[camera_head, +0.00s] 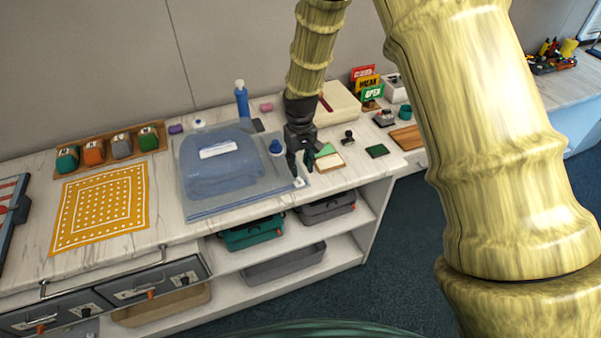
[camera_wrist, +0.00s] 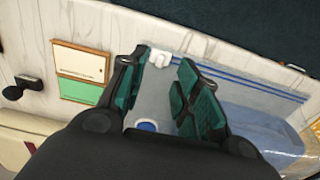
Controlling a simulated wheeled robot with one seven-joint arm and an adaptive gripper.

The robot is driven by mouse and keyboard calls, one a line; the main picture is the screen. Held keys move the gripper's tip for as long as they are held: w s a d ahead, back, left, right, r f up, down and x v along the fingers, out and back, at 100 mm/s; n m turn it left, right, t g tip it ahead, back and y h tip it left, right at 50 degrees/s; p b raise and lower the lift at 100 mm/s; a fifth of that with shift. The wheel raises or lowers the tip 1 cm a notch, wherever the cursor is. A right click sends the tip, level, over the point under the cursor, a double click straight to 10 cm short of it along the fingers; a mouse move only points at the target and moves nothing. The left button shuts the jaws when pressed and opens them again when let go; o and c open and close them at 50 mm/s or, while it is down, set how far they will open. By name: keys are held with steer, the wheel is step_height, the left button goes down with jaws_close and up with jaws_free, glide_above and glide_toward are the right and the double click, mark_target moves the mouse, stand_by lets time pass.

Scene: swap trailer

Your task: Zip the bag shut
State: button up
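A clear bluish zip bag (camera_head: 205,206) lies flat on the counter, with a folded blue item (camera_head: 222,172) and white label inside. Its blue zip track (camera_wrist: 250,82) runs along the bag's front edge. A white slider (camera_head: 299,183) sits at the track's right end in the head view. The slider also shows in the wrist view (camera_wrist: 160,58), in line with the gap between my fingers. My gripper (camera_head: 300,170) points down over the bag's right end, its fingers (camera_wrist: 160,82) apart. I cannot tell how far above the slider they are.
A blue-capped item (camera_head: 276,148) stands close to my gripper. A green and a cream tile (camera_head: 329,161) lie just right. A blue bottle (camera_head: 241,98) stands behind the bag; a yellow patterned cloth (camera_head: 99,208) lies left. The counter's front edge is near the zip.

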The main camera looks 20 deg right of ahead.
mark_target(301, 179)
step_height(301, 179, up, 6)
stand_by(0.4)
stand_by(0.3)
steer(key=s+f, duration=0.2)
steer(key=f, duration=0.2)
steer(key=s+d+f, duration=0.1)
steer(key=s+f, duration=0.2)
steer(key=f, duration=0.1)
steer(key=s+f+b, duration=0.1)
steer(key=s+f, duration=0.1)
steer(key=f, duration=0.3)
steer(key=shift+s+d, duration=0.25)
steer(key=shift+s, duration=0.05)
steer(key=s+d+f+m+b, duration=0.1)
steer(key=s+d+f, duration=0.1)
steer(key=s+f, duration=1.6)
steer(key=s+d+f+b, duration=0.1)
steer(key=s, duration=1.4)
steer(key=shift+s+d+m, duration=0.15)
steer(key=shift+s+m, duration=0.2)
steer(key=shift+m, duration=0.05)
